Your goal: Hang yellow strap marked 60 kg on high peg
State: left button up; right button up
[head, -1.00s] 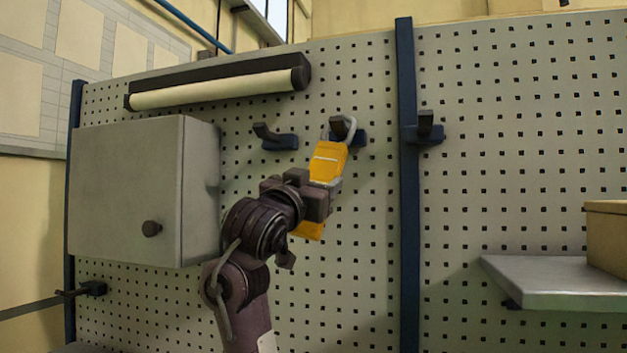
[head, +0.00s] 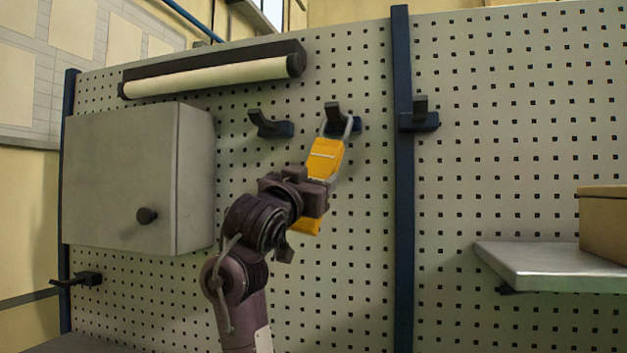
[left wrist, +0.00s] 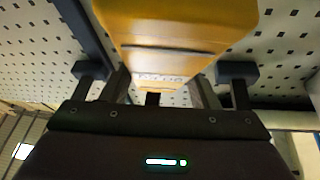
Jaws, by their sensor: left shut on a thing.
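The yellow strap (head: 325,156) with a grey metal loop at its top is held upright and slightly tilted in my left gripper (head: 318,185), in front of the pegboard. The loop is at the middle dark peg (head: 334,115), its two sides showing either side of the peg's upturned tip. I cannot tell for sure whether the loop rests on the peg. Part of the strap hangs below the gripper. In the left wrist view the yellow strap (left wrist: 180,22) fills the top, above the gripper fingers (left wrist: 160,92). The marking is not readable. My right gripper is not in view.
An empty peg (head: 270,126) is to the left and another (head: 419,116) is on the blue post (head: 402,200). A grey cabinet (head: 125,180) hangs left, under a long roll (head: 210,78). A shelf (head: 545,265) with a box (head: 604,222) is at right.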

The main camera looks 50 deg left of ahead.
pick_arm(q)
jog(key=o, duration=1.3)
jog(key=shift+f, duration=0.1)
jog(key=b+v, duration=0.5)
jog(key=v, duration=0.3)
